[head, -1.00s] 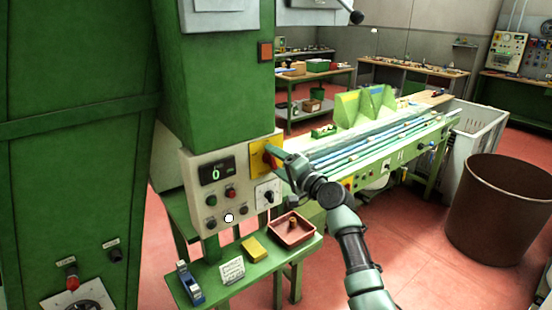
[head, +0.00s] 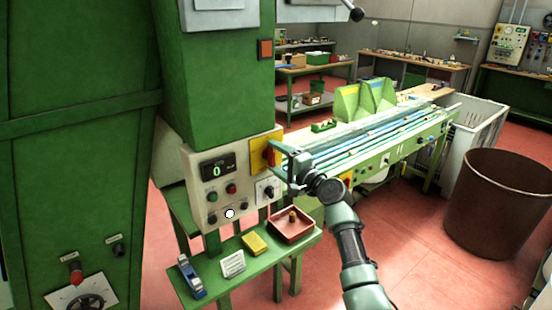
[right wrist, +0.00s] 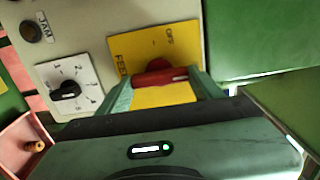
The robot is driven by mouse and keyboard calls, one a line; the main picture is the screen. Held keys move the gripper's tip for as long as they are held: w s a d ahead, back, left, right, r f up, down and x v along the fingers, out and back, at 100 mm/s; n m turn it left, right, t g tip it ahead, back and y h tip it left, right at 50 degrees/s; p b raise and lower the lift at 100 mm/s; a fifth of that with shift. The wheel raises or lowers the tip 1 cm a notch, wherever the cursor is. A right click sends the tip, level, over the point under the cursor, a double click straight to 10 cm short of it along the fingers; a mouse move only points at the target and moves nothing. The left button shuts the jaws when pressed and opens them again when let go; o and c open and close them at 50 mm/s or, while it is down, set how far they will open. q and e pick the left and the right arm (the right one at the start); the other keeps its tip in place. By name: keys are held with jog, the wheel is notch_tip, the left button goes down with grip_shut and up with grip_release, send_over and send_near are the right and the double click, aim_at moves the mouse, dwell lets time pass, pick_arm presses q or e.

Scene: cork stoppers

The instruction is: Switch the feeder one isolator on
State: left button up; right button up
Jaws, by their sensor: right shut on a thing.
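The feeder isolator is a yellow plate (head: 258,152) with a red rotary handle (head: 271,153), on the right side of the cream control panel. In the right wrist view the yellow plate (right wrist: 152,42) carries the word OFF at its upper right and lettering starting FEED at its left. The red handle (right wrist: 160,77) lies nearly level in that picture, between my two fingers. My right gripper (head: 274,160) is shut on the red handle, and its fingers hide part of the handle and plate. My left gripper is not in view.
The cream panel (head: 205,196) also has a display reading 0, buttons and a white selector dial (head: 267,189). Below it a green shelf (head: 215,262) holds a red tray (head: 291,238), a yellow block (head: 254,243) and a card. A conveyor bench (head: 385,155) stands to the right.

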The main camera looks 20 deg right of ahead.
jog(key=o, duration=1.4)
jog(key=shift+c, duration=0.2)
jog(key=b+v, duration=0.2)
jog(key=v, duration=0.5)
jog(key=shift+s+d, duration=0.2)
jog(key=shift+s, duration=0.15)
